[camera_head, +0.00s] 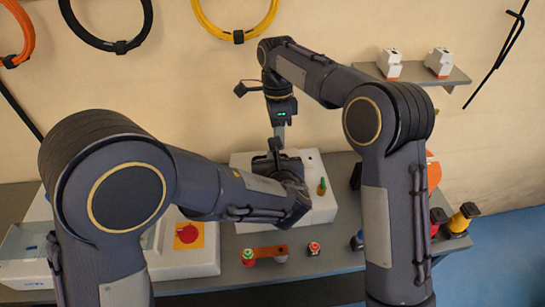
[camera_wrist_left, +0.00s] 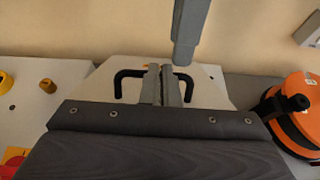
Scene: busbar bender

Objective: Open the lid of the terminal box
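A white box (camera_head: 314,168) with a light top stands on the bench near the wall. I take it for the terminal box; it looks closed. In the left wrist view its pale top (camera_wrist_left: 107,74) carries a black handle (camera_wrist_left: 128,76). My left gripper (camera_wrist_left: 162,84) has its two grey fingers nearly together in front of the handle's middle. I cannot tell whether the bar is between them. In the head view its fingertips are hidden. My right gripper (camera_head: 280,139) points down above the box with its fingers together and empty; its tip (camera_wrist_left: 184,55) shows in the left wrist view.
A red button on a yellow plate (camera_head: 188,235) sits on a white unit at left. Small buttons (camera_head: 314,248) and an orange round thing (camera_wrist_left: 298,110) are on the bench. A shelf (camera_head: 430,77) with two white devices and hanging cable coils (camera_head: 237,36) are on the wall.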

